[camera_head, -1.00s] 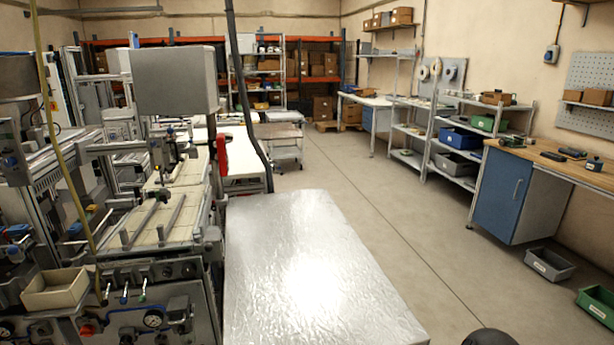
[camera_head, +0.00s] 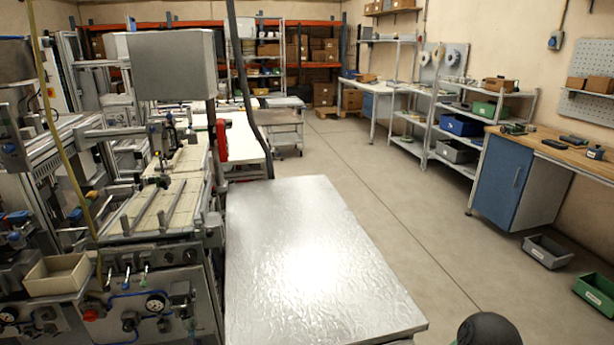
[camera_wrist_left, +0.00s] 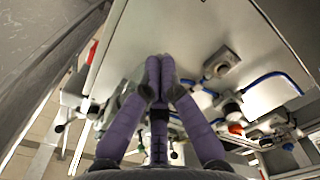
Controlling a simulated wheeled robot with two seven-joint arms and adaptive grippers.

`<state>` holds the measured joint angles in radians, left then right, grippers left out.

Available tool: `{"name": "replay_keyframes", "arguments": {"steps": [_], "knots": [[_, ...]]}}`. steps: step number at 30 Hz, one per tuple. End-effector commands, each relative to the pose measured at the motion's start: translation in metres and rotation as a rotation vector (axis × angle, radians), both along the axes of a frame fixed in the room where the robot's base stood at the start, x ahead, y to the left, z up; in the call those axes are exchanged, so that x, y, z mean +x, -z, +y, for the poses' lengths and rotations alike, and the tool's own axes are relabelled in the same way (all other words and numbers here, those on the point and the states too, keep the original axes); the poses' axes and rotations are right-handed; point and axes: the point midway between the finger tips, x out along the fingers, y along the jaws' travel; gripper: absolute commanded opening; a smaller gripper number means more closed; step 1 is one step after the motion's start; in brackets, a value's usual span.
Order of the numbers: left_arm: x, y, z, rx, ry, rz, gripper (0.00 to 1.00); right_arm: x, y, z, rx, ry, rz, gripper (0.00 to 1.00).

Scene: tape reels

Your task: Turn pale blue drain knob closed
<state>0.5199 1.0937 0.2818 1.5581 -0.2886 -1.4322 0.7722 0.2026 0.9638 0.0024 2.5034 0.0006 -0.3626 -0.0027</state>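I cannot make out a pale blue drain knob for certain. Small valve levers (camera_head: 127,283), some with blue tips, hang on the front of the machine at the lower left in the head view. My left gripper (camera_wrist_left: 160,62) shows in the left wrist view with its purple fingers together at the tips and nothing seen between them. Beyond it are the machine's fittings, with blue tubes (camera_wrist_left: 272,78) and a red knob (camera_wrist_left: 235,128). I see no gripper clearly in the head view, and no right gripper.
A pressure gauge (camera_head: 155,303) sits on the machine front. A beige bin (camera_head: 57,275) stands at the left. A silver table (camera_head: 310,260) lies just right of the machine. The floor (camera_head: 400,205) to its right is open. A workbench with a blue cabinet (camera_head: 505,188) stands at the right.

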Motion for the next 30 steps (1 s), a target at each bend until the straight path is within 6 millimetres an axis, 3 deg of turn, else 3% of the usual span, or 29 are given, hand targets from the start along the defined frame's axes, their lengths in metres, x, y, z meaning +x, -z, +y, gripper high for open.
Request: {"name": "replay_keyframes", "arguments": {"steps": [1,7,17,30], "knots": [[0.013,-0.019,0.001,0.021,0.01,-0.035,0.0,0.0,0.0,0.0,0.0,0.0,0.0,0.48],[0.013,-0.024,-0.002,0.023,0.011,-0.038,0.0,0.0,0.0,0.0,0.0,0.0,0.0,0.48],[0.014,-0.032,-0.004,0.024,0.009,-0.042,0.0,0.0,-0.001,0.0,0.0,0.0,0.0,0.48],[0.009,-0.025,-0.004,0.014,0.006,-0.025,0.0,0.0,0.0,0.0,0.0,0.0,0.0,0.48]]}}
